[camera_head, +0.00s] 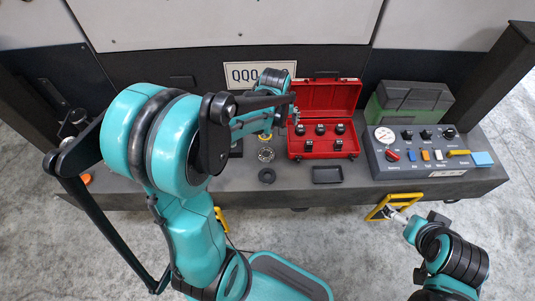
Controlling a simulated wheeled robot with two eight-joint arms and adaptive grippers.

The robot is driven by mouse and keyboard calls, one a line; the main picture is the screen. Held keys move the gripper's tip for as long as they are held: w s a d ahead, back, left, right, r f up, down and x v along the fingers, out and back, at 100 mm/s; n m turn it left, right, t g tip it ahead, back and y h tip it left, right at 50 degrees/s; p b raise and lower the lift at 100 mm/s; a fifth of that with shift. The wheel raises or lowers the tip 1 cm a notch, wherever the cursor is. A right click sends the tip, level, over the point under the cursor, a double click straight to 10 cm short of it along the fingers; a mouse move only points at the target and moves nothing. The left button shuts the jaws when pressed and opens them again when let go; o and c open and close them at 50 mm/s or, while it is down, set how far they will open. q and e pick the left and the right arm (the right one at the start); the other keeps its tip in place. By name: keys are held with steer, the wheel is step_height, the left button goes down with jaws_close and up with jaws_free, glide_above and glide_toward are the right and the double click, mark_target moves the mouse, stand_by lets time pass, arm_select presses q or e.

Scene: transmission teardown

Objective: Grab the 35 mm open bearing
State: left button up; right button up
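A silvery ring that looks like an open bearing (266,155) lies on the dark workbench, left of the red case. A dark ring (267,176) lies in front of it, and a yellowish ring (265,136) lies behind it. I cannot read any sizes. My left arm reaches over the bench from the left. My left gripper (294,114) is above the left edge of the red case, behind and right of the rings; its fingers are too small to judge. My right gripper (395,213) is low in front of the bench, by a yellow handle; its opening is unclear.
The open red case (323,152) holds several black round parts. A small black tray (327,174) lies before it. A control panel (425,153) with gauge and switches stands right, before a green and black box (409,104). My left arm hides the bench's left part.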

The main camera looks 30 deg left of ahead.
arm_select(q)
steer(key=w+a+f+n+g, duration=0.1)
steer(key=w+a+f+n, duration=0.15)
steer(key=f, duration=0.25)
steer(key=w+a+f+n+g, duration=0.1)
steer(key=a+f+n, duration=0.15)
steer(key=f, duration=0.35)
steer(key=n, duration=0.2)
glide_above(267, 156)
steer(key=shift+g+h, duration=0.3)
steer(key=shift+g, duration=0.1)
steer(key=f, duration=0.9)
steer(key=shift+a, duration=0.2)
steer(key=f+b, duration=0.1)
steer(key=f, duration=0.2)
steer(key=f+b, duration=0.1)
steer(key=f, duration=0.1)
steer(key=shift+d+f+b, duration=0.25)
steer(key=shift+f+b, duration=0.1)
steer(key=shift+r, duration=0.1)
steer(key=c, duration=1.5)
steer(key=shift+r, duration=0.15)
